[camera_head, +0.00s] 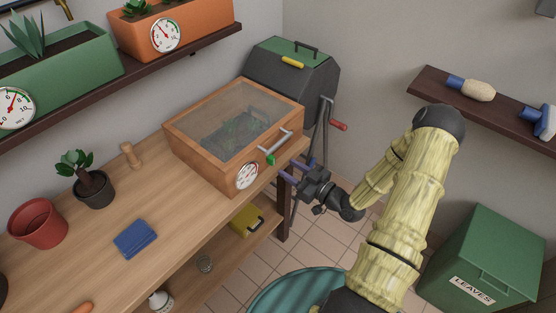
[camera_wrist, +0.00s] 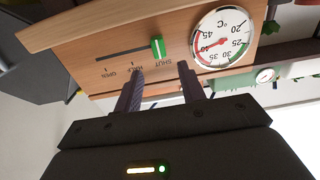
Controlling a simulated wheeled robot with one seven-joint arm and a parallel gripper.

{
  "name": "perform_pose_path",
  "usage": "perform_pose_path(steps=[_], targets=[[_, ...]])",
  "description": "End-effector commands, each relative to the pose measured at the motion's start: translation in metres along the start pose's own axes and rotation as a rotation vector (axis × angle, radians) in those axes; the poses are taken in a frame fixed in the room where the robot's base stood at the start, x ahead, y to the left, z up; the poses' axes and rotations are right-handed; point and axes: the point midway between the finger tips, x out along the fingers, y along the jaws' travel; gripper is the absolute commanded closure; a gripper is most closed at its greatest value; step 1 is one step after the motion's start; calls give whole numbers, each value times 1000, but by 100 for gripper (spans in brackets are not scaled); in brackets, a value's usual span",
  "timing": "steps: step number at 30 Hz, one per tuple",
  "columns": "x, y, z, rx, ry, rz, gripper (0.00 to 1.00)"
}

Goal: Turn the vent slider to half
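The vent slider is a green tab (camera_wrist: 157,47) in a dark slot on the front of a wooden box with a clear lid (camera_head: 200,160). In the wrist view the lettering is upside down, and the tab sits by the SHUT label (camera_wrist: 163,62), at the slot's right end. The HALF label is partly hidden by a finger; OPEN is at the left. The tab also shows in the head view (camera_head: 270,160). My gripper (camera_wrist: 162,70) is open and empty in front of the panel, its fingers spread to either side of the tab's position. The fingertips appear apart from the tab.
A round thermometer dial (camera_wrist: 222,37) is right of the slider in the wrist view. A silver handle (camera_head: 274,144) is on the box's lid. A grill (camera_head: 293,82) stands behind. The bench (camera_head: 100,245) holds a blue pad (camera_head: 135,239) and pots.

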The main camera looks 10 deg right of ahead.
Motion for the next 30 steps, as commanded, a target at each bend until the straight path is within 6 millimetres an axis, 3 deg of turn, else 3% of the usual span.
perform_pose_path(steps=[9, 20, 27, 30], targets=[[49, 0, 0, 0, 0, -2, 60], [56, 0, 0, 1, -1, 0, 60], [56, 0, 0, 0, -1, 0, 100], [55, 0, 0, 0, -1, 0, 100]])
